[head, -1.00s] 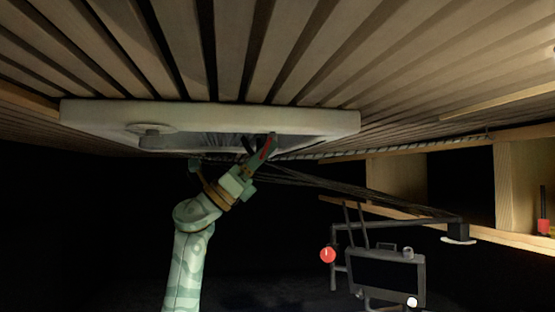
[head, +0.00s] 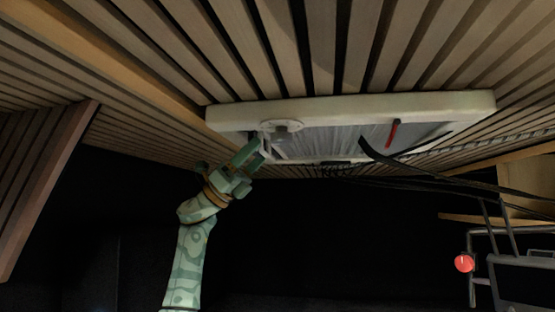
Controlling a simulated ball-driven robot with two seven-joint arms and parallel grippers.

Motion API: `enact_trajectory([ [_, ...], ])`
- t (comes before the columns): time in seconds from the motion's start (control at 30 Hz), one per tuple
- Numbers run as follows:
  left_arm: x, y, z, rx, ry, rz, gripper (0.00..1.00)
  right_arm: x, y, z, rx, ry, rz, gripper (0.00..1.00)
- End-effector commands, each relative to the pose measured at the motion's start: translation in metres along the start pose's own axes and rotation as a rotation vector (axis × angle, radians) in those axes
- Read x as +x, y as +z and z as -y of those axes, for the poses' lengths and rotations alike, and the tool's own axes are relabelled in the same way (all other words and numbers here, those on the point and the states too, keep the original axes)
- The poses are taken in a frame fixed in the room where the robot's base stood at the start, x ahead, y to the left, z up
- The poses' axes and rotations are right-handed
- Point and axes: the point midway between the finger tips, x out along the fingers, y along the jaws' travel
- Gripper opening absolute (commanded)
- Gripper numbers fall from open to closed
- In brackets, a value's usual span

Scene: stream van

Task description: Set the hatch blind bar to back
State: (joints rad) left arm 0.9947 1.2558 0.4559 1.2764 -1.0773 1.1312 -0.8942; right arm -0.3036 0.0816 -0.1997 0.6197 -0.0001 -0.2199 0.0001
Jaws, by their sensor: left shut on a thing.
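The hatch (head: 350,110) is a pale rounded frame set in the slatted ceiling. A grey, creased sheet, apparently the blind (head: 325,143), spans much of its opening. My left gripper (head: 256,146) is at the left end of the opening, below a round fitting (head: 281,127) on the frame. It is shut on a narrow pale piece, apparently the hatch blind bar (head: 266,147). The fingers partly hide the bar, so its full length is unclear. A red tab (head: 393,132) hangs at the right part of the opening. My right gripper is out of view.
Dark cables (head: 430,170) run from the hatch to the right. A metal frame (head: 490,250) with a red knob (head: 464,263) stands at lower right. A slatted panel edge (head: 50,190) hangs at left. The space below the hatch is dark.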

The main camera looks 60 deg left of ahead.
Motion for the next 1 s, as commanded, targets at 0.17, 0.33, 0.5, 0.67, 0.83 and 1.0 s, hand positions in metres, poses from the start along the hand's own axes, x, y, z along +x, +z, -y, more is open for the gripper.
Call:
enact_trajectory([
  [0.17,-0.005,0.006,0.000,-0.001,0.001,0.000,0.43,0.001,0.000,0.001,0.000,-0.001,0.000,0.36],
  [0.33,-0.005,0.006,0.000,-0.001,0.000,0.001,0.42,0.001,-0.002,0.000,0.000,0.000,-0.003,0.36],
  [0.5,-0.005,0.007,0.000,-0.001,0.000,0.002,0.89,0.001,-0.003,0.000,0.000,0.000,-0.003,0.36],
  [0.67,-0.005,0.006,0.000,-0.001,0.001,0.001,1.00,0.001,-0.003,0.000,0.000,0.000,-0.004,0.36],
  [0.83,-0.007,0.005,0.000,-0.001,0.001,0.000,1.00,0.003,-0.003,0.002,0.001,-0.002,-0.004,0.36],
  [1.0,-0.030,0.002,-0.001,0.000,0.004,-0.001,1.00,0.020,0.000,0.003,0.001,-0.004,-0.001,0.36],
])
